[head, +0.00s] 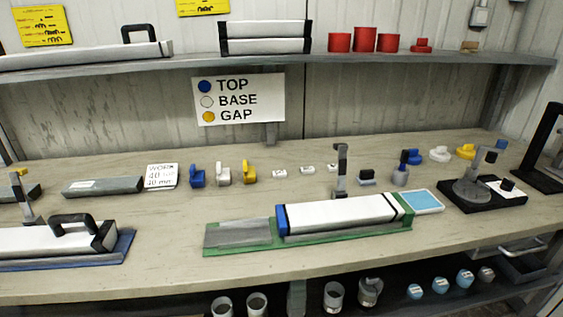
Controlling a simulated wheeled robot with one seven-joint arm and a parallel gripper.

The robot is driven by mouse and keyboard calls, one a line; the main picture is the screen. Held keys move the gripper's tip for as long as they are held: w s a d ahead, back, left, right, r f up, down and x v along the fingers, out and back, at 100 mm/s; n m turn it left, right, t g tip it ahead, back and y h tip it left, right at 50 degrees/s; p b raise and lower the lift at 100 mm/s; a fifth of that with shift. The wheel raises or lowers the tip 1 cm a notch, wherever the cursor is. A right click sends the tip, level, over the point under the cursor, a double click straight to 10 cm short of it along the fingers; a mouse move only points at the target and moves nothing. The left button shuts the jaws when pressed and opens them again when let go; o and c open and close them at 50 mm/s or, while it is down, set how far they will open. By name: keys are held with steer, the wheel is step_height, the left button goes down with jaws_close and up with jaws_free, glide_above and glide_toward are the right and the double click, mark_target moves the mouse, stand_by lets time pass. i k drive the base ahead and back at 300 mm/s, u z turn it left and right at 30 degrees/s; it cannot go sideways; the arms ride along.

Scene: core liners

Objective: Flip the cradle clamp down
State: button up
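A green cradle (235,250) lies on the bench right of the middle. A white core liner (340,213) rests in its right part, with a blue band (282,220) at its left end and a dark and green end at its right. The left part of the cradle holds a grey trough-like surface. A grey clamp arm (341,168) stands upright just behind the liner, near its middle, and does not lie across it. My gripper is not in view.
A second liner with a black handle (82,222) lies on a blue cradle (110,257) at left, with another upright clamp (22,197) behind it. A light-blue pad (422,201) and a black-based device (472,190) stand at right. Small coloured caps line the back. A shelf (270,60) hangs above.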

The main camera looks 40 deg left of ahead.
mark_target(342, 148)
steer(key=u, duration=0.55)
steer(key=i, duration=0.95)
steer(key=u, duration=1)
steer(key=i, duration=0.4)
steer(key=u, duration=0.15)
